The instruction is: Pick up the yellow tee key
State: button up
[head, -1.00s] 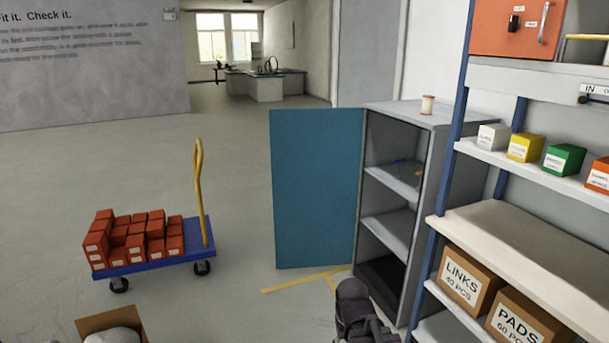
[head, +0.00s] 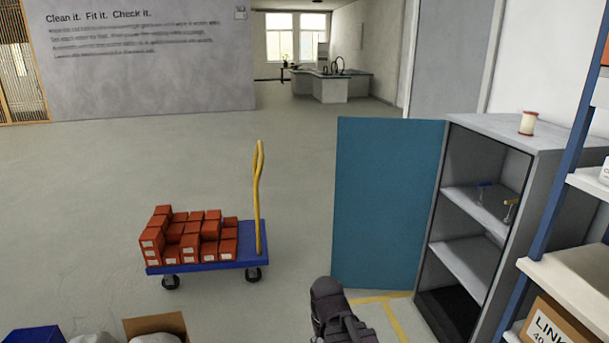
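A small yellow tee key (head: 509,209) stands on the upper shelf inside the open grey cabinet (head: 562,134), near the shelf's right side. A small blue item (head: 484,190), perhaps another tee key, is on the same shelf to its left. Part of my dark arm shows at the bottom centre of the head view, in front of and left of the cabinet. My gripper's fingertips cannot be made out, so whether it is open or shut does not show. The arm is well apart from the yellow tee key.
The cabinet's blue door (head: 388,205) stands swung open to the left. A spool (head: 527,123) is on the cabinet top. A blue trolley (head: 205,263) carries red boxes at the left. A shelving rack (head: 572,283) stands close on the right. The floor between trolley and door is clear.

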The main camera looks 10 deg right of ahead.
aim_at(506, 222)
jog(key=u, duration=0.15)
jog(key=i, duration=2.3)
jog(key=z, duration=0.9)
jog(key=i, duration=0.55)
jog(key=z, duration=0.8)
jog(key=i, duration=0.7)
jog(key=z, duration=0.45)
